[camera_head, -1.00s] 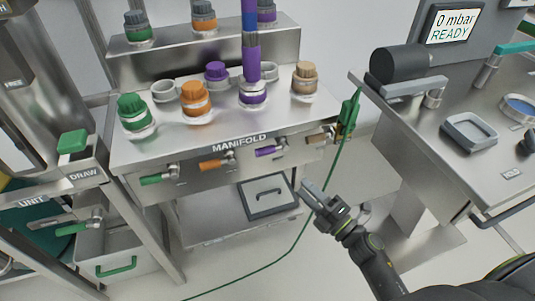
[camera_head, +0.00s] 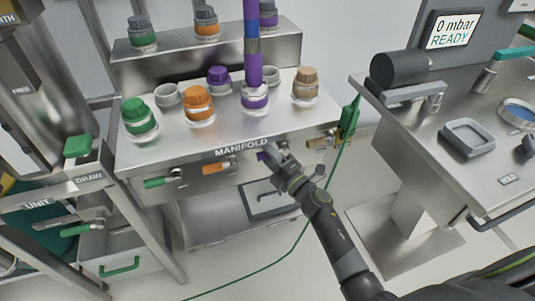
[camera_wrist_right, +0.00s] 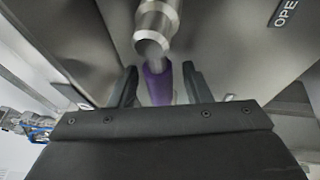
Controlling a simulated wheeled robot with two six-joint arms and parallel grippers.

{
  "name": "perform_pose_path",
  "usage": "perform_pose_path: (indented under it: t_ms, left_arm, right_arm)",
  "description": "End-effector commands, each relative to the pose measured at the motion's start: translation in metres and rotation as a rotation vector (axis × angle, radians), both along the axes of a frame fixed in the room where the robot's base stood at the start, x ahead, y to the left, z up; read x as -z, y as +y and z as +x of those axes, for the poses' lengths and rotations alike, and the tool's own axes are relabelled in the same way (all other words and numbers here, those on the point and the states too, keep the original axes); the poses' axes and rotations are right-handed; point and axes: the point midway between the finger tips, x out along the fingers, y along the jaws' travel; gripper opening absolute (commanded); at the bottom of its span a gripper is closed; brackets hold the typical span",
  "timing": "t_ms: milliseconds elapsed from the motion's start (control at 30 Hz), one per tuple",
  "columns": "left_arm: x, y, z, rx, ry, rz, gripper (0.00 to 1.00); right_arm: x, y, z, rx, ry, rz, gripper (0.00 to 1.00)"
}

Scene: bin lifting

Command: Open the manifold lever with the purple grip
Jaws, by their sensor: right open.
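The manifold (camera_head: 206,162) is a steel bench with a row of levers with coloured grips on its front face. The lever with the purple grip (camera_head: 262,156) is mostly hidden behind my right gripper (camera_head: 273,155) in the head view. In the right wrist view the purple grip (camera_wrist_right: 157,84) hangs below a round steel fitting (camera_wrist_right: 157,22). It lies between the two dark fingers of my right gripper (camera_wrist_right: 158,88), which is open with a gap at each side of the grip. My left gripper is not in view.
Levers with green (camera_head: 158,182) and orange (camera_head: 215,167) grips sit left of the purple one, and a tan one (camera_head: 317,143) sits right. A green hose (camera_head: 330,170) hangs close right of my arm. A steel table (camera_head: 440,150) stands at the right.

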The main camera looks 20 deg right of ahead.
Motion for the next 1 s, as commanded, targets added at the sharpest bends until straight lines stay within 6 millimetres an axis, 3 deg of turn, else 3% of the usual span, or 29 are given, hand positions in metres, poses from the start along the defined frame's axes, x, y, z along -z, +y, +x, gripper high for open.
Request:
perform_pose_path:
  t_ms: [233,567,1000]
  left_arm:
    - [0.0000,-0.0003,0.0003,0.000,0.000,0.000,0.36]
    - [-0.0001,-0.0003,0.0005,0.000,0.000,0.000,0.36]
    - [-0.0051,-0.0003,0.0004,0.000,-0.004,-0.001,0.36]
  right_arm:
    - [0.0001,0.0002,0.0003,0.000,0.000,0.000,0.43]
    - [0.0002,0.0001,0.0001,0.000,0.000,0.000,0.00]
    - [0.0013,-0.0002,-0.0001,0.000,0.000,-0.039,0.00]
